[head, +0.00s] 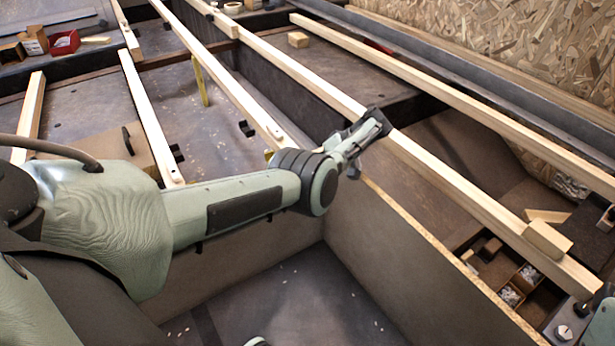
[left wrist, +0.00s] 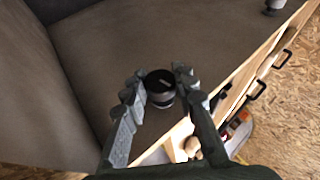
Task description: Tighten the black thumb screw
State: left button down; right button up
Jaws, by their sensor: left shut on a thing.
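How far the screw is turned in cannot be told.
Long wooden rails (head: 470,199) run across the scene, with open bays between them. A brown panel (head: 400,255) stands below the gripper. A wooden block (head: 548,239) sits on the rail at the right. Another knob (head: 563,332) is at the lower right. Small bins (head: 510,295) hold parts.

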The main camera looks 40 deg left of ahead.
pick_arm(q)
jog(key=shift+s+d+f, duration=0.2)
jog(key=shift+d, duration=0.1)
jog(key=c, duration=1.4)
grip_release()
jog(key=shift+o, duration=1.1)
jog(key=shift+w+r, duration=0.1)
jog(key=shift+a, duration=0.15)
jog(key=shift+r, duration=0.1)
jog(key=v, duration=0.7)
jog(key=shift+w+r, duration=0.1)
jog(key=shift+r, duration=0.05)
